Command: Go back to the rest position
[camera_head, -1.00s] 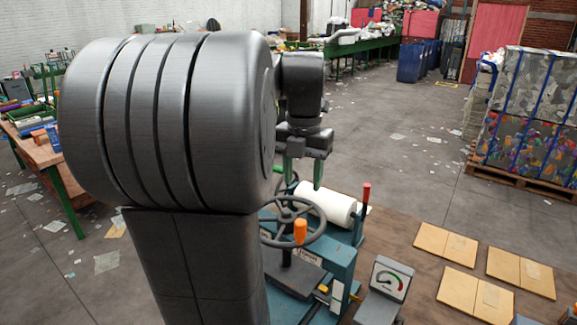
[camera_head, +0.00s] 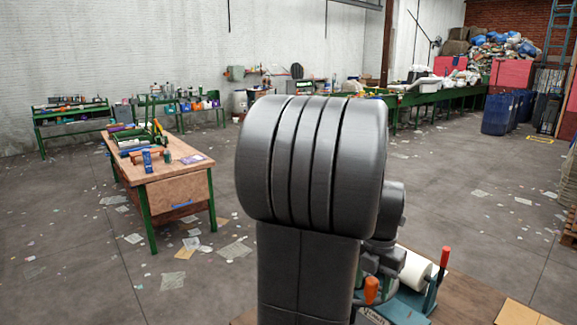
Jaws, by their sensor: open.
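My own dark arm fills the centre of the view, with its large ribbed joint upright and a wrist part showing behind it at the right. My gripper's fingers do not show; they are hidden behind the arm. A teal machine (camera_head: 405,309) stands on a brown table behind and right of the arm, partly covered by it. On it show a white roll (camera_head: 415,270), an orange knob (camera_head: 371,290) and a red-handled lever (camera_head: 445,257).
A wooden workbench (camera_head: 190,168) with tools stands at the left, apart from the arm. A green conveyor (camera_head: 440,97) and blue bins (camera_head: 497,113) are at the back right. Flat tan boards (camera_head: 520,313) lie at the lower right. The floor between has scattered paper.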

